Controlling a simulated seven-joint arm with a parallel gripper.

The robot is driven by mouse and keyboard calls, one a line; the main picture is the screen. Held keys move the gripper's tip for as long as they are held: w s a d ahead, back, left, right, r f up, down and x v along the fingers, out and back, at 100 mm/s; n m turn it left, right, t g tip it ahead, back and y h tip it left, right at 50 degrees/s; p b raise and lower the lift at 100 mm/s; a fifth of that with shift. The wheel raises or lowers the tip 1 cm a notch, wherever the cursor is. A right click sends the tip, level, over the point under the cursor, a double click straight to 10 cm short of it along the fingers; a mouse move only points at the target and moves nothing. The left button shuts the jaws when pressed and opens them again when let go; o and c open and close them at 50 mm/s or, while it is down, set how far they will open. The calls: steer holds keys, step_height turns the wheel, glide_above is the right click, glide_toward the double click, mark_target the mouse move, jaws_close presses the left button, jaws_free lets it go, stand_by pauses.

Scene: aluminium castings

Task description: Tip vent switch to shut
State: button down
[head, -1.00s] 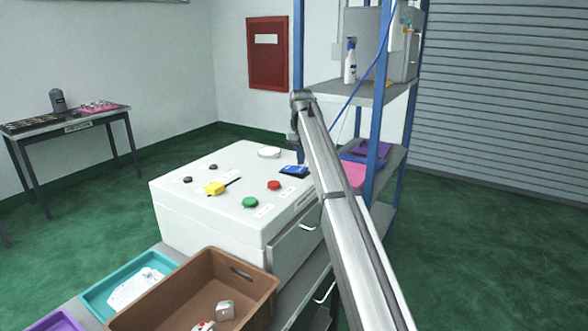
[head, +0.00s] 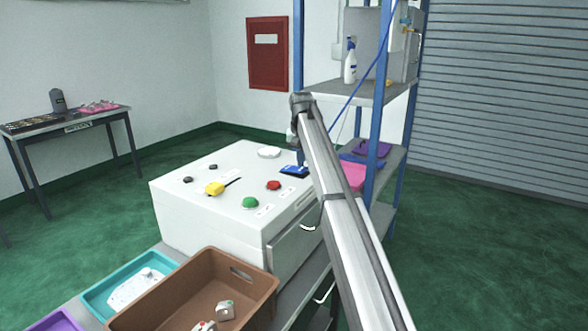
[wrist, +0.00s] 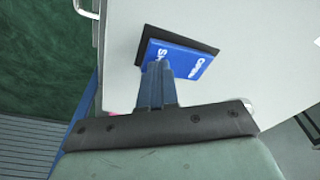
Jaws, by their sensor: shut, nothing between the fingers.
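The vent switch is a blue rocker on a black base, at the right rear of the white control box's top (head: 225,165). In the head view the blue rocker (head: 293,170) is partly covered by my arm. In the wrist view the blue rocker (wrist: 185,58) carries white lettering, "OPEN" and a word starting "SH" that my fingers partly hide. My gripper (wrist: 157,72) is shut and empty, with its fingertips over the lettered face at the "SH" end. I cannot tell whether they touch it. Its tilt is unclear.
The box top also holds a red button (head: 273,185), a green button (head: 250,202), a yellow knob (head: 214,188), a white disc (head: 269,152) and small black knobs. A brown crate (head: 190,290) and a teal tray (head: 128,283) stand in front. A blue shelf post (head: 376,120) rises close behind my arm.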

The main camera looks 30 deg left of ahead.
steer(key=shift+f, duration=0.6)
stand_by(0.4)
steer(key=shift+r, duration=3.55)
